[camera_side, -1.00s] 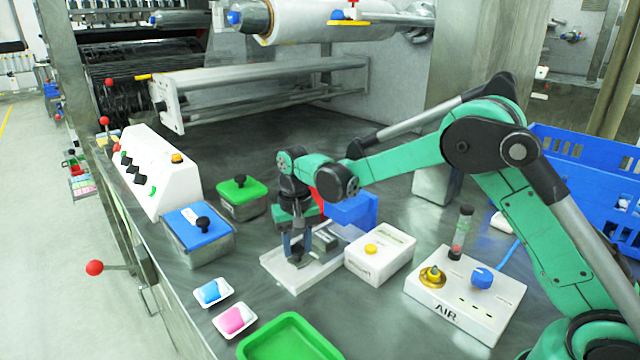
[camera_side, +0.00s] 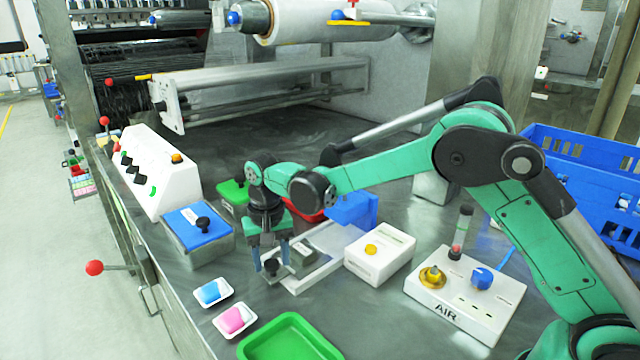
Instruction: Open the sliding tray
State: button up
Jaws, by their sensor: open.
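The sliding tray (camera_side: 300,250) is a small grey part with a dark knob (camera_side: 271,266) at its front left. It sits at a low white frame (camera_side: 326,262) in the middle of the table. My gripper (camera_side: 270,265) points down at the tray's front, its blue fingers apart on either side of the knob. Whether the fingers touch the knob cannot be told. My wrist hides part of the area behind the tray.
A white box with a yellow button (camera_side: 380,258) stands close right of the frame. A blue-lidded container (camera_side: 196,228) stands left, with a green-lidded one (camera_side: 232,192) behind. Two small white dishes (camera_side: 212,292) and a green tray (camera_side: 288,340) lie in front. A blue block (camera_side: 352,208) is behind.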

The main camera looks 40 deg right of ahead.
jog(key=shift+r, duration=2.75)
jog(key=shift+s+d+r, duration=0.15)
jog(key=shift+r, duration=0.1)
jog(key=s+d+r+n+t, duration=0.2)
jog(key=s+d+r+t, duration=0.15)
jog(key=s+r, duration=0.3)
jog(key=s+d+f+n+t, duration=0.2)
jog(key=s+d+t, duration=0.1)
jog(key=s, duration=0.6)
jog(key=shift+s+n+t, duration=0.25)
jog(key=shift+n+t, duration=0.05)
jog(key=shift+t, duration=0.05)
